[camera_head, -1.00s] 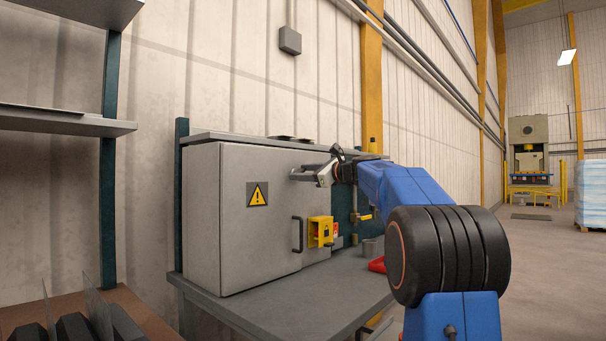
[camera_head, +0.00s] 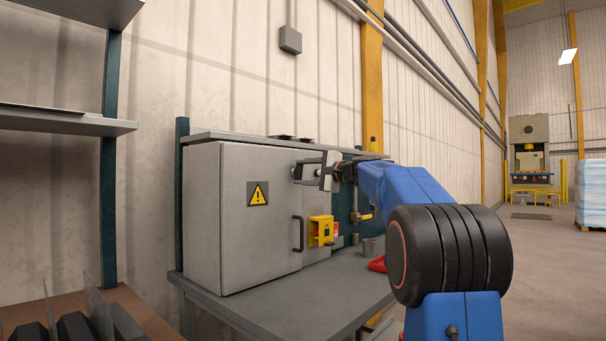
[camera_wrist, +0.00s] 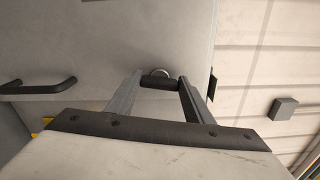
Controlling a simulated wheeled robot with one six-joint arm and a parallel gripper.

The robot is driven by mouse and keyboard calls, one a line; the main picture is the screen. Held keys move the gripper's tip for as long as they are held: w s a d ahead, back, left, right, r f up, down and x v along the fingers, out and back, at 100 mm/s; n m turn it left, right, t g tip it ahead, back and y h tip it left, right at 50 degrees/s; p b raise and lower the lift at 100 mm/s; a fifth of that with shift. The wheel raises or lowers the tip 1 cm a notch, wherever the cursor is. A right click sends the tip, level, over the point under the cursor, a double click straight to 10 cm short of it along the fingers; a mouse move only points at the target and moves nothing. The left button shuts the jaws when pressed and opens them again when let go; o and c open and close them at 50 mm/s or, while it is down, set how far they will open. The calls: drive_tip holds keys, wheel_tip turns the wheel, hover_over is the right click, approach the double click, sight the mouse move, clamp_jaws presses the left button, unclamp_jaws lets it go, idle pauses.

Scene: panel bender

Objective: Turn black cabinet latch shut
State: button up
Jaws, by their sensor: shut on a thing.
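The grey cabinet (camera_head: 255,235) stands on a grey bench, its front door closed or nearly so; I cannot tell exactly. The black latch (camera_wrist: 160,85) is a short dark bar on a round silver base, high on the door. In the wrist view it spans the space between the two fingertips, with its ends at the fingers. My gripper (camera_head: 306,172) is shut on the latch, which is largely hidden by the fingers in the head view. The black door handle (camera_head: 297,234) is lower on the door and also shows in the wrist view (camera_wrist: 38,86).
A red item (camera_head: 377,264) and a grey cup (camera_head: 372,247) are on the bench to the right. The bench top (camera_head: 290,310) in front of the cabinet is clear.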

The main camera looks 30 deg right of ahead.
drive_tip(key=shift+f+n, duration=0.1)
drive_tip(key=shift+n, duration=0.9)
drive_tip(key=o, duration=1.1)
drive_tip(key=shift+c, duration=0.2)
drive_tip(key=v, duration=1.7)
drive_tip(key=shift+s, duration=0.2)
